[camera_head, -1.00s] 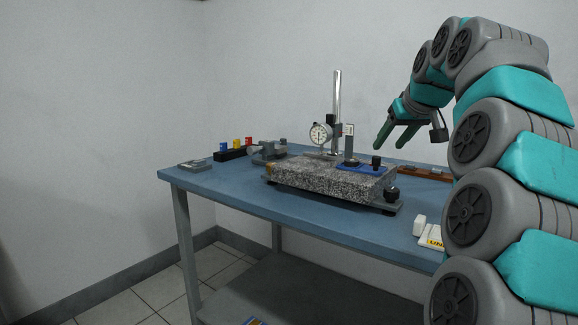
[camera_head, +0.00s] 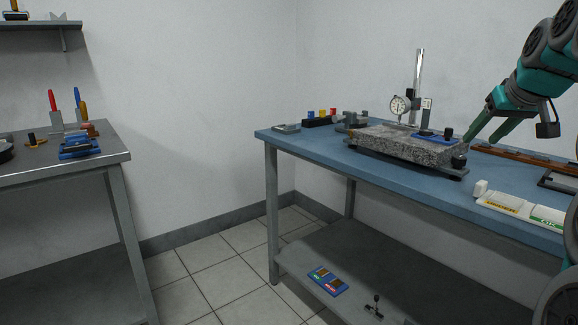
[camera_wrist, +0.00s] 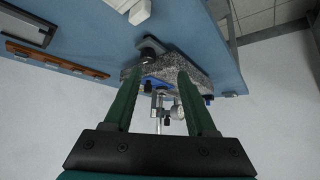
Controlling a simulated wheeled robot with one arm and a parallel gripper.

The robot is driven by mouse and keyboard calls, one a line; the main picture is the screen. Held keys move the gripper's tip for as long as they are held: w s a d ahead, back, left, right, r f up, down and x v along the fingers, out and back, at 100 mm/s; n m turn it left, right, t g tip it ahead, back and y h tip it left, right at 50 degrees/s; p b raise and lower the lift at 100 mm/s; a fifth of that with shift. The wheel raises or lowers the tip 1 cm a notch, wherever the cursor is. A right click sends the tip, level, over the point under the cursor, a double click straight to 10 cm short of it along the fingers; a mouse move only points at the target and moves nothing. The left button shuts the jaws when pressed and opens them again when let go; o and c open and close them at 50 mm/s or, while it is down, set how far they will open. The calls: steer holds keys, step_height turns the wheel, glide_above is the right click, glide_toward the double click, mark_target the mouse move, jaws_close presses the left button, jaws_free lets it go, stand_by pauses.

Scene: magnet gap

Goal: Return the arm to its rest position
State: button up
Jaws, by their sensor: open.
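My gripper (camera_head: 487,133) is at the upper right in the head view, in front of the right end of the granite plate. Its two green fingers are apart with nothing between them. In the wrist view my gripper (camera_wrist: 155,88) also shows open and empty, the fingers framing the granite plate (camera_wrist: 165,64) beyond. The speckled granite plate (camera_head: 395,143) sits on the blue workbench (camera_head: 330,152). A dial gauge (camera_head: 399,105) on a stand with a tall steel post (camera_head: 418,75) stands at its rear. A blue piece (camera_head: 432,136) lies on the plate's right part.
White labelled trays (camera_head: 510,207) lie at the bench's front right. A brown rail (camera_head: 520,158) is behind them. A grey side table (camera_head: 60,170) with red- and blue-handled tools stands left. Tiled floor between the tables is clear. A lower shelf (camera_head: 350,262) holds small items.

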steer(key=s+a+f+n+g+y, duration=0.1)
steer(key=s+a+f+g, duration=0.2)
steer(key=s+a+f, duration=0.5)
steer(key=s+a+f+n+g+y, duration=0.15)
steer(key=s+a+f, duration=0.25)
steer(key=a+f, duration=0.65)
steer(key=s+a+f+g+h, duration=0.1)
steer(key=s+a+f+g, duration=0.2)
steer(key=s+f, duration=0.6)
steer(key=s+a+f+m+g, duration=0.1)
steer(key=s+a+f+g, duration=0.2)
steer(key=s+f, duration=0.6)
steer(key=s, duration=0.7)
steer(key=shift+s+h, duration=0.25)
steer(key=shift+h, duration=0.1)
